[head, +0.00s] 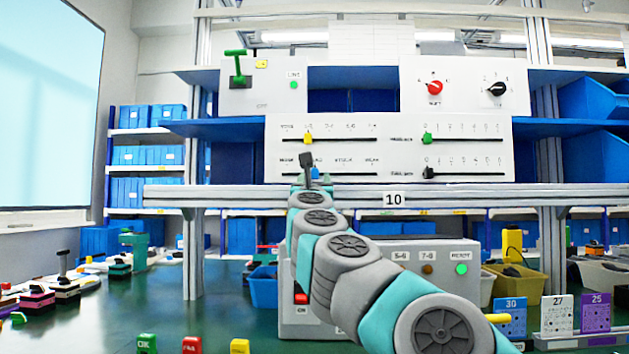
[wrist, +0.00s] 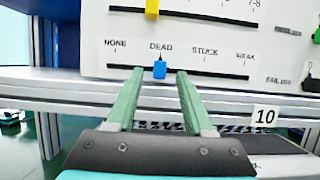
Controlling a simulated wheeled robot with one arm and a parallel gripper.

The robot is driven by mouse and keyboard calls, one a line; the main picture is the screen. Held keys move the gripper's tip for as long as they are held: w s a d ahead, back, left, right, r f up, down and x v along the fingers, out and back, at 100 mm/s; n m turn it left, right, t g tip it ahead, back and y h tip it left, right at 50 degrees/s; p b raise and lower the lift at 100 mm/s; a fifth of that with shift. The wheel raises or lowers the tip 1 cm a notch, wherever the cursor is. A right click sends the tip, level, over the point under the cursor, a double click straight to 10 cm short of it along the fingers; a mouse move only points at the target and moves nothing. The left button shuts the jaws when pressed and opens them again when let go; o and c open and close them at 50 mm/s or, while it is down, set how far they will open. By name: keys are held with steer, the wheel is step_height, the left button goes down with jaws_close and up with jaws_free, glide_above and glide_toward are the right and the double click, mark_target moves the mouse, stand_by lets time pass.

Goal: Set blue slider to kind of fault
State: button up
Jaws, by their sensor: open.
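The blue slider (wrist: 160,69) sits on the lower left track of the white panel (wrist: 215,45), with its pointer at DEAD. The labels along this track read NONE, DEAD, STUCK and WEAK from left to right. My gripper (wrist: 160,74) is open, its two green fingers on either side of the blue slider in the wrist view. Whether the fingers reach around the slider in depth or touch it, I cannot tell. In the head view the blue slider (head: 315,173) is partly hidden behind my gripper (head: 307,162).
A yellow slider (head: 308,138) sits on the track above. A green slider (head: 427,138) and a black slider (head: 428,173) are on tracks to the right. A metal rail (wrist: 60,88) with a 10 label (wrist: 265,116) runs just below the panel.

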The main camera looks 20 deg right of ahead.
steer(key=shift+b+v, duration=0.45)
steer(key=shift+v, duration=2.4)
